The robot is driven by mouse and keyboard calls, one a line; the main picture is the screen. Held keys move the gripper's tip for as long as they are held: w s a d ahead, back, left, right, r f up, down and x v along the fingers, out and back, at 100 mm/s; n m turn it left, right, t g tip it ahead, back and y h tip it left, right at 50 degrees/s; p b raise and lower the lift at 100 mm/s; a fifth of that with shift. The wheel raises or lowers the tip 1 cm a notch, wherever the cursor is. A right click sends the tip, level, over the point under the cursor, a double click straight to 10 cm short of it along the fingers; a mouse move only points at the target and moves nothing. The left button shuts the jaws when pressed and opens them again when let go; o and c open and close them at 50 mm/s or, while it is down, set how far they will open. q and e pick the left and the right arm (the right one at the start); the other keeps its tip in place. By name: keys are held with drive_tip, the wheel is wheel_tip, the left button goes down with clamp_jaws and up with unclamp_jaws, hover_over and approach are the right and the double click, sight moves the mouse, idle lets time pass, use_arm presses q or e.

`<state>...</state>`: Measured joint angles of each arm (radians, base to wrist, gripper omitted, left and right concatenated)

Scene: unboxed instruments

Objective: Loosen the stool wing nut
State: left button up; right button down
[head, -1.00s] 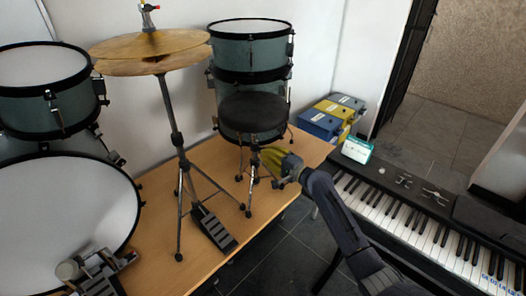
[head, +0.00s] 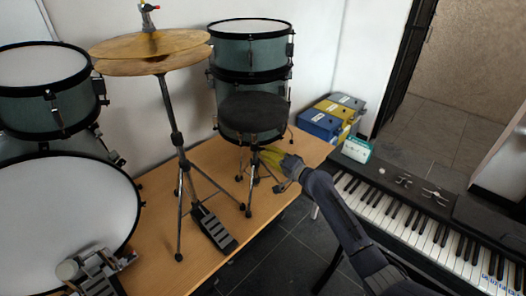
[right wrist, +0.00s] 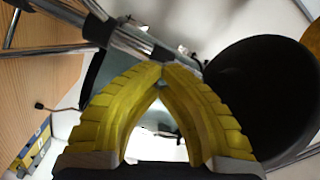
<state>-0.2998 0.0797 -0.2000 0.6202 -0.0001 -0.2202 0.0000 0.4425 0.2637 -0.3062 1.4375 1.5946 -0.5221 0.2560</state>
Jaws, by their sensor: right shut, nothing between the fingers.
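The stool has a round black seat (head: 252,113) and a chrome post with splayed legs, standing on the wooden platform in the head view. My right gripper (head: 265,155), with yellow fingers, reaches in from the right just under the seat, by the post. In the right wrist view the fingertips (right wrist: 163,66) meet and hold nothing. The chrome post (right wrist: 135,42) crosses right at the tips; I cannot tell whether they touch it. The seat (right wrist: 265,100) fills the right side there. I cannot make out the wing nut clearly. My left gripper is not in view.
Drums (head: 250,45) stand close behind the stool. A cymbal stand (head: 175,140) and pedal (head: 214,228) are to its left. A keyboard (head: 420,210) stands at the right, below my arm. Blue and yellow boxes (head: 325,122) sit at the back right.

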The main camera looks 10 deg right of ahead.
idle(0.4)
drive_tip(key=n, duration=0.5)
drive_tip(key=c, duration=2.2)
unclamp_jaws()
drive_tip(key=c, duration=1.5)
unclamp_jaws()
drive_tip(key=shift+o, duration=0.2)
drive_tip(key=v, duration=0.6)
